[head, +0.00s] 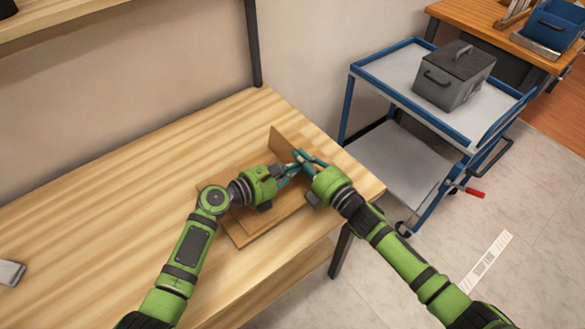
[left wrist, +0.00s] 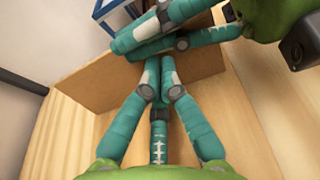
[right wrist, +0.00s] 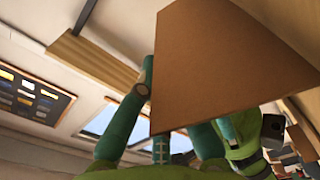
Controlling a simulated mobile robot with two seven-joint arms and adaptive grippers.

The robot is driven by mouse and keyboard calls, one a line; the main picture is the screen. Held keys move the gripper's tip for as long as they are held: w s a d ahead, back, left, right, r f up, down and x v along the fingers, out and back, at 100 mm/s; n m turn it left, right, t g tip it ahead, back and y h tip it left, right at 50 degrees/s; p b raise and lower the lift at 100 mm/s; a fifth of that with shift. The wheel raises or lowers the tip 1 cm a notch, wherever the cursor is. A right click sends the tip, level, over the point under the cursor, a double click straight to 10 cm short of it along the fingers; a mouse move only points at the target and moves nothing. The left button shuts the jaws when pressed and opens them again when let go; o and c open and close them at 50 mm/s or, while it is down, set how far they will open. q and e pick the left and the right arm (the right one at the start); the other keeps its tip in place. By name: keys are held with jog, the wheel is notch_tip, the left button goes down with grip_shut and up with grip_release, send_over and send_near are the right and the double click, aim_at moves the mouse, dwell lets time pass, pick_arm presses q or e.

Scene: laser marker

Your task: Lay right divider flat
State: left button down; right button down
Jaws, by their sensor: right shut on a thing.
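A brown divider board (head: 281,145) stands upright near the right end of the wooden table. It also shows behind the fingers in the left wrist view (left wrist: 90,85) and fills the middle of the right wrist view (right wrist: 220,65). My right gripper (head: 303,157) is shut on this board, and the board hides part of one finger in the right wrist view. My left gripper (head: 291,171) has its fingertips together, close to the board and just below the right gripper's fingers (left wrist: 155,40). Whether the left fingertips touch the board I cannot tell.
Flat brown boards (head: 262,222) lie on the table (head: 110,190) under my arms. The table's left part is mostly clear, with a grey object (head: 12,272) at the far left. A blue-framed cart (head: 395,90) holding a grey box (head: 455,78) stands to the right.

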pick_arm(q)
jog(key=shift+w+d+f, duration=0.1)
jog(key=shift+w+d, duration=0.05)
pick_arm(e)
jog(key=shift+s+f, duration=0.2)
jog(key=shift+f, duration=0.25)
pick_arm(q)
jog(key=shift+w+d, duration=0.2)
jog(key=shift+d, duration=0.05)
pick_arm(e)
jog(key=shift+a, duration=0.1)
jog(key=shift+s+a+r, duration=0.15)
jog(key=shift+a+r, duration=0.05)
jog(key=shift+a, duration=0.05)
jog(key=c, duration=1.5)
grip_release()
pick_arm(q)
jog(key=shift+w+d, duration=0.2)
jog(key=shift+d, duration=0.05)
pick_arm(e)
jog(key=shift+w+d, duration=0.15)
jog(key=shift+w, duration=0.1)
jog(key=shift+s, duration=0.1)
